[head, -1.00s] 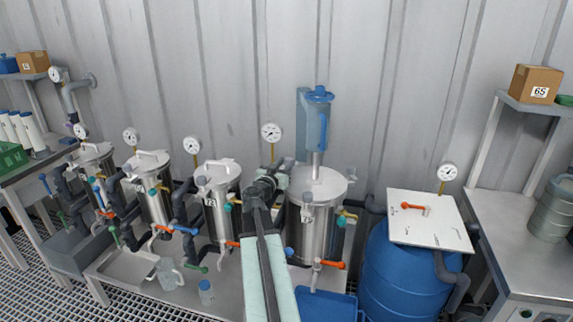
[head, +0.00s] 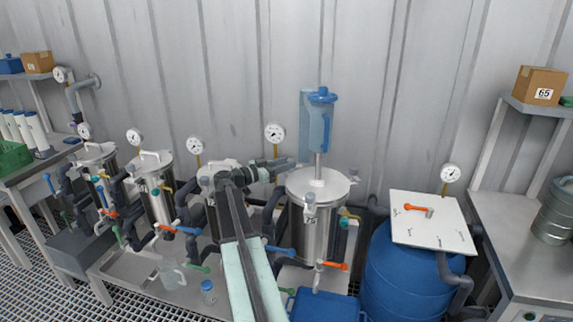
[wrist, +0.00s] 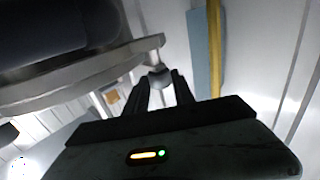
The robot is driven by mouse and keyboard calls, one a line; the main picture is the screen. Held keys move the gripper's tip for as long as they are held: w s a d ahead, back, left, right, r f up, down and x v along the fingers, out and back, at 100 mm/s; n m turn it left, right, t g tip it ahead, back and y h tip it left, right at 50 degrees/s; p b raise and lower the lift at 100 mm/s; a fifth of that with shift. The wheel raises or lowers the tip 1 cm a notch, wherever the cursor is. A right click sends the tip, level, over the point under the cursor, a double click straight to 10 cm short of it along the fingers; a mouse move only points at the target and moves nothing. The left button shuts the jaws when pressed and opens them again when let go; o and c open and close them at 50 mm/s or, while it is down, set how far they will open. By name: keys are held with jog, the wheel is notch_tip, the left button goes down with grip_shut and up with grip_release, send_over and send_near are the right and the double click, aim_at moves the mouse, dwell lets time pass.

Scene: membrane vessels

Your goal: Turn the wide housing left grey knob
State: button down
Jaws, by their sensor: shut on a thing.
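The wide housing (head: 314,233) is a large steel vessel with a flat lid (head: 335,186) and a blue-topped clear column on it. My gripper (head: 297,163) reaches in from the left, pointing right, at the back-left of the lid. In the wrist view, a small rounded grey knob (wrist: 160,79) sits between the two dark fingers of my gripper (wrist: 161,74), under the lid rim (wrist: 90,72). The fingers are shut on it. In the head view my gripper hides this left knob. Another grey knob (head: 352,175) shows at the lid's right.
Narrower steel housings (head: 155,198) with gauges and coloured valve handles stand to the left. A blue barrel (head: 405,275) with a white board on top stands to the right. A blue bin (head: 325,306) sits in front. The wall is close behind.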

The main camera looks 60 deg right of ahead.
jog(key=shift+w+r, duration=0.1)
jog(key=shift+w, duration=0.2)
jog(key=c, duration=1.1)
grip_release()
jog(key=shift+o, duration=0.2)
jog(key=shift+s, duration=0.1)
notch_tip(320, 180, up, 5)
jog(key=p, duration=0.5)
jog(key=s+a, duration=0.9)
jog(key=a, duration=0.3)
jog(key=shift+s+a, duration=0.4)
